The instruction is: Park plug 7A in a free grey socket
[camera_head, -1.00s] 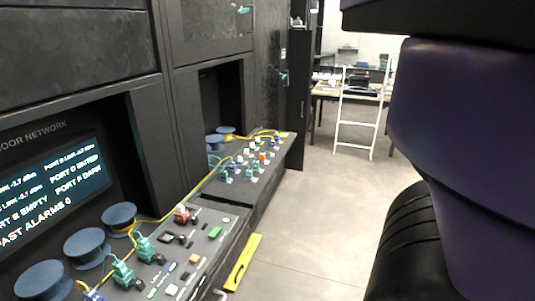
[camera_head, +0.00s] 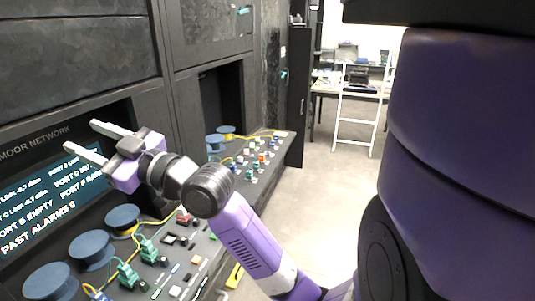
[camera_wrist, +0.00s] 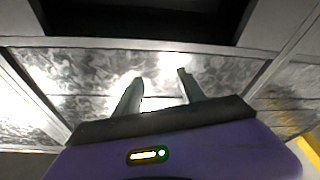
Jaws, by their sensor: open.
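My gripper (camera_head: 82,135) is open and empty, raised in front of the wall screen and above the near console, pointing left. Its two pale fingers also show in the wrist view (camera_wrist: 160,76), spread apart with nothing between them. On the near console (camera_head: 205,243) stand a teal plug (camera_head: 150,251), a second teal plug (camera_head: 128,276), a blue plug (camera_head: 96,294) at the lower edge and a red plug (camera_head: 184,216). Their labels are too small to read, so I cannot tell which is 7A. Small sockets in several colours sit beside them; I cannot pick out a free grey one.
Blue spools (camera_head: 91,251) with yellow cable line the wall side of the console. A far console (camera_head: 262,160) carries more plugs. A screen (camera_head: 50,200) is on the wall at left. The floor at right is open up to a white ladder (camera_head: 361,115).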

